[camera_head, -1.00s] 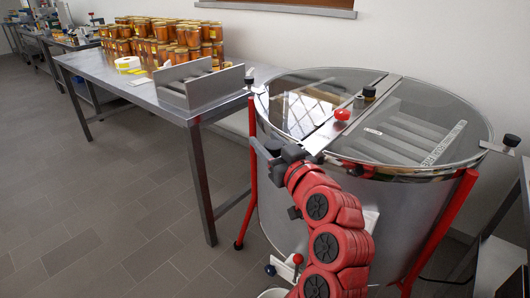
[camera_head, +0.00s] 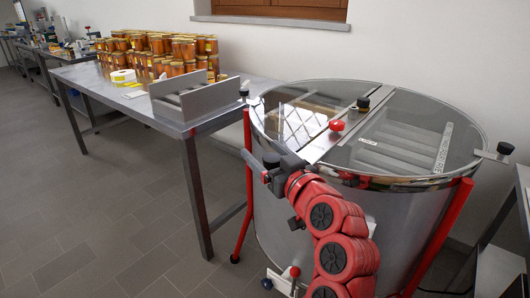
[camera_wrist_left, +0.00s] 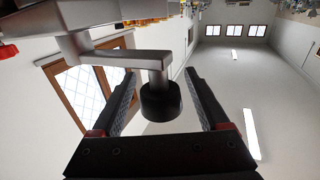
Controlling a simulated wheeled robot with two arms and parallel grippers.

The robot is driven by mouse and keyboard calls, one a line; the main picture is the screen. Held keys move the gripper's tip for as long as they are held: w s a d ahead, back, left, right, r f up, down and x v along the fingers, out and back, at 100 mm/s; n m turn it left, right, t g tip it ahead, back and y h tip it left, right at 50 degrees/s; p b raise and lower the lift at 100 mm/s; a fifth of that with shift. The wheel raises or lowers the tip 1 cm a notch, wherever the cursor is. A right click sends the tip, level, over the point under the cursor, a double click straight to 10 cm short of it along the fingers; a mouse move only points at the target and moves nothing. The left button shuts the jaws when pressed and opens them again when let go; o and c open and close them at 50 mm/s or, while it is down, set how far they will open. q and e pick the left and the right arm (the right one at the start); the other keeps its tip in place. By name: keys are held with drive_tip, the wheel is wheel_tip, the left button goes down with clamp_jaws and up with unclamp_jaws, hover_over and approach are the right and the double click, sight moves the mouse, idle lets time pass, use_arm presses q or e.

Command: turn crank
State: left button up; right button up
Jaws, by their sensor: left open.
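The crank is at the steel tank (camera_head: 330,225) and shows best in the left wrist view, as a flat metal arm (camera_wrist_left: 125,59) with a black knob (camera_wrist_left: 160,100) at its end. My left gripper (camera_head: 266,168) is at the near left rim of the tank in the head view. In the left wrist view, its open fingers (camera_wrist_left: 160,82) stand on either side of the knob, with gaps visible. I cannot tell the crank's knob clearly from the dark gripper in the head view. My right gripper is not in view.
The tank's clear lid (camera_head: 410,130) carries a red knob (camera_head: 336,125) and black knobs. Red legs (camera_head: 248,190) support the tank. A steel table (camera_head: 85,73) with honey jars (camera_head: 160,48) and a metal holder (camera_head: 195,100) stands left. The tiled floor (camera_head: 90,220) at front left is clear.

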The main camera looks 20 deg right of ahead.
use_arm(q)
drive_tip(key=v, duration=1.2)
drive_tip(key=shift+p, duration=0.35)
idle(0.8)
